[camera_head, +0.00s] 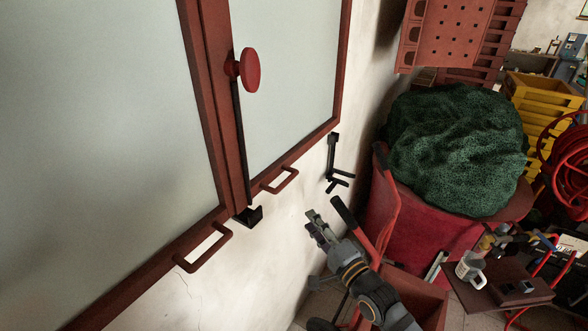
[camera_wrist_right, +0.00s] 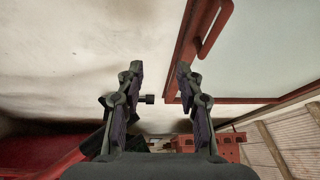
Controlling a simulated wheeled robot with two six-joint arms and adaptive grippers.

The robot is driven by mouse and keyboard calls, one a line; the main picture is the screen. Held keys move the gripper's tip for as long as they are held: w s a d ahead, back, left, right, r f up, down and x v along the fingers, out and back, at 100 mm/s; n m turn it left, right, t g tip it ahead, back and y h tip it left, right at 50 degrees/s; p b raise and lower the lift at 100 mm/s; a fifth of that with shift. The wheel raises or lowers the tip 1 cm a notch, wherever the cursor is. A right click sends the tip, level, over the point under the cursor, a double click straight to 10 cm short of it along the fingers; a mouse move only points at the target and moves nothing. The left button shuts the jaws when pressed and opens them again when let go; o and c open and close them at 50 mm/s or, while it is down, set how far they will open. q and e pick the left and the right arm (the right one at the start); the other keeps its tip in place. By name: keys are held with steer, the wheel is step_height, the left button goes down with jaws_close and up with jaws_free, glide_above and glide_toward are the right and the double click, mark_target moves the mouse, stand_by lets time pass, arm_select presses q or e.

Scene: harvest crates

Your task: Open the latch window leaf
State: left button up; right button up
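The window has two pale-paned leaves in red-brown frames, the left leaf (camera_head: 105,120) and the right leaf (camera_head: 285,75). Both look closed against each other. A round red knob (camera_head: 250,70) sits on the middle stile, with a dark rod (camera_head: 241,140) running down to a black catch (camera_head: 249,216) at the bottom. A bar handle shows under the left leaf (camera_head: 222,248) and another under the right leaf (camera_head: 280,181). My right gripper (camera_head: 314,226) is open and empty, below and right of the window, apart from it. In the right wrist view its fingers (camera_wrist_right: 158,72) are spread, with frame and handle (camera_wrist_right: 215,30) beyond. My left gripper is not in view.
A black wall bracket (camera_head: 333,160) sticks out right of the window. A red bin (camera_head: 420,225) with a green heap (camera_head: 455,145) stands on the right, near a red cart frame (camera_head: 385,205). Stacked red crates (camera_head: 450,35) and yellow crates (camera_head: 540,100) are behind. The wall below the window is clear.

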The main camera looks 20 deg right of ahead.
steer(key=t+y, duration=0.1)
glide_toward(287, 179)
steer(key=shift+m, duration=0.4)
steer(key=b+x, duration=0.1)
steer(key=x, duration=0.2)
steer(key=b+x, duration=0.1)
steer(key=x, duration=0.2)
steer(key=b+x, duration=0.1)
steer(key=x, duration=0.3)
steer(key=shift+f, duration=0.3)
steer(key=shift+w, duration=0.1)
jaws_close()
steer(key=shift+f, duration=0.1)
